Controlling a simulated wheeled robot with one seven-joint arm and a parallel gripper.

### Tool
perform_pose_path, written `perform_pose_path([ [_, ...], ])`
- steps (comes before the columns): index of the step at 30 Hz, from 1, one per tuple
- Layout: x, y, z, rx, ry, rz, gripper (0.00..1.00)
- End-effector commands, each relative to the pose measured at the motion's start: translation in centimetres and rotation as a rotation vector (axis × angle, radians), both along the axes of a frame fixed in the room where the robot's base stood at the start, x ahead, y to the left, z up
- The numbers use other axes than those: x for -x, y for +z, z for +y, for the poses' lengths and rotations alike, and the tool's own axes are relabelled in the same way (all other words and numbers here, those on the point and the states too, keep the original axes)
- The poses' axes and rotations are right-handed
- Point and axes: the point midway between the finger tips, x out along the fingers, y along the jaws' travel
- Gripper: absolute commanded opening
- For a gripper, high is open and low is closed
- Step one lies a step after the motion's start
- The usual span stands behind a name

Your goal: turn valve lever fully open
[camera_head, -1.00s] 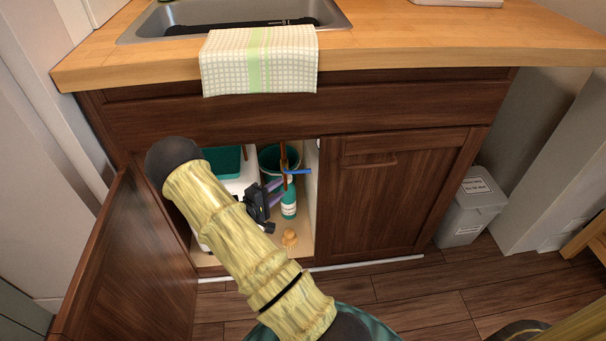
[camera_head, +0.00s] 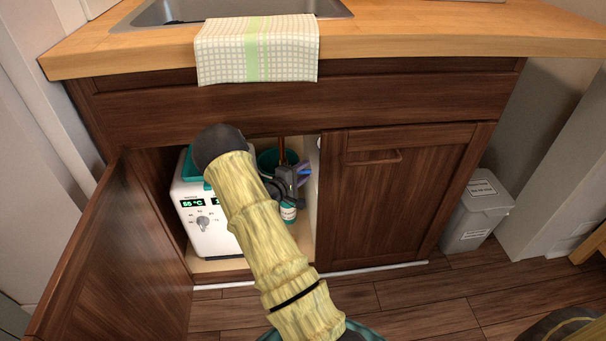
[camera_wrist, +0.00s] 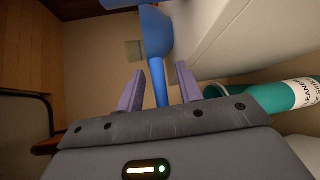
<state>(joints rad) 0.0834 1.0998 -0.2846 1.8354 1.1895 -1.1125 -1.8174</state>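The blue valve lever (camera_wrist: 160,86) runs between the two purple fingers of my gripper (camera_wrist: 160,68) in the wrist view. The fingers are apart, with a visible gap on each side of the lever. A wider blue part (camera_wrist: 155,32) lies beyond the fingertips. In the head view my gripper (camera_head: 299,173) is inside the open cabinet, by the copper pipe (camera_head: 282,150). Only a small bit of blue shows near the fingers there; the valve body is mostly hidden by my gripper.
A white appliance (camera_head: 200,228) with a green "55 °C" display stands left in the cabinet. A teal bottle (camera_head: 289,213) stands below my gripper; it also shows in the wrist view (camera_wrist: 285,97). The left door (camera_head: 110,265) is open, the right door (camera_head: 395,195) shut.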

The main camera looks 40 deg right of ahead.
Motion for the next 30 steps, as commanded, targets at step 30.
perform_pose_path([
  [30,0.0,1.1,0.2,0.124,0.002,0.078,0.00],
])
